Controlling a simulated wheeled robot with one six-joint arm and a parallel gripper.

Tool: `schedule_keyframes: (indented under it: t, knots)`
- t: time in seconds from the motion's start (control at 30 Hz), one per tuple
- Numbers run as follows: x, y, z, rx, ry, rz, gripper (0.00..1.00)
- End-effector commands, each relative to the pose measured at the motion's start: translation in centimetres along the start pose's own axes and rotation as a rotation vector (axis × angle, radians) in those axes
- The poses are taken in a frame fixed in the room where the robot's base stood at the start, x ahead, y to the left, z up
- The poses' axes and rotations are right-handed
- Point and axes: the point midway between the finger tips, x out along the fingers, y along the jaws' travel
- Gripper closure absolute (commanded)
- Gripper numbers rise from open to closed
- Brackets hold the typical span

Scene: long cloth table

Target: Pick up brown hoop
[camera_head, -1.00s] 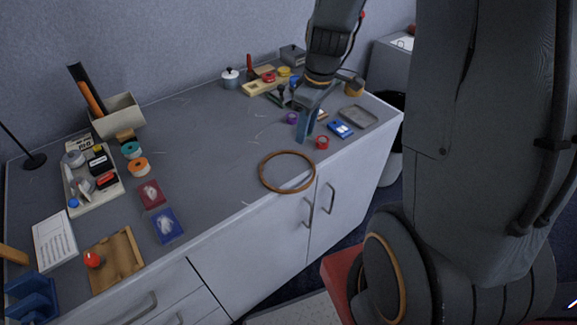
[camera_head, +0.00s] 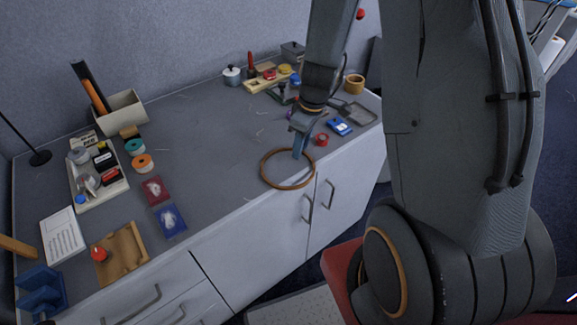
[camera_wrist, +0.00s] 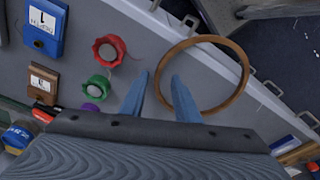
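The brown hoop (camera_head: 264,178) lies flat near the front edge of the grey table, reaching the edge in the head view. It also shows as a thin ring in the wrist view (camera_wrist: 243,83). My gripper (camera_head: 299,154) points down over the hoop's upper right part. In the wrist view its two blue fingers (camera_wrist: 158,82) are apart with a gap between them, and the hoop's near left rim passes close to the fingertips. The gripper holds nothing. I cannot tell its exact height above the hoop.
A red knob-like piece (camera_head: 321,139) and a blue box (camera_head: 339,126) sit just right of the gripper. A green piece (camera_wrist: 98,85) also lies near the fingers. A red tray (camera_head: 155,189) and a blue tray (camera_head: 170,220) are to the left. The table between is clear.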

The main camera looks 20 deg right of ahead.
Motion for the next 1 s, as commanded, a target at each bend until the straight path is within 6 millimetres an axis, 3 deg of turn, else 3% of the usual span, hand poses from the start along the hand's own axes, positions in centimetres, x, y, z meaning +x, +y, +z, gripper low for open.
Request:
schedule_keyframes:
  t: [0.17, 0.33, 0.77, 1.0]
  knots:
    - [0.0, 0.0, 0.0, 0.000, 0.000, 0.000, 0.71]
    - [0.0, 0.0, 0.0, 0.000, 0.000, 0.000, 1.00]
    - [-0.3, 0.0, -0.1, -0.001, 0.001, 0.001, 1.00]
    - [-2.6, 0.1, -0.5, -0.001, 0.003, 0.004, 1.00]
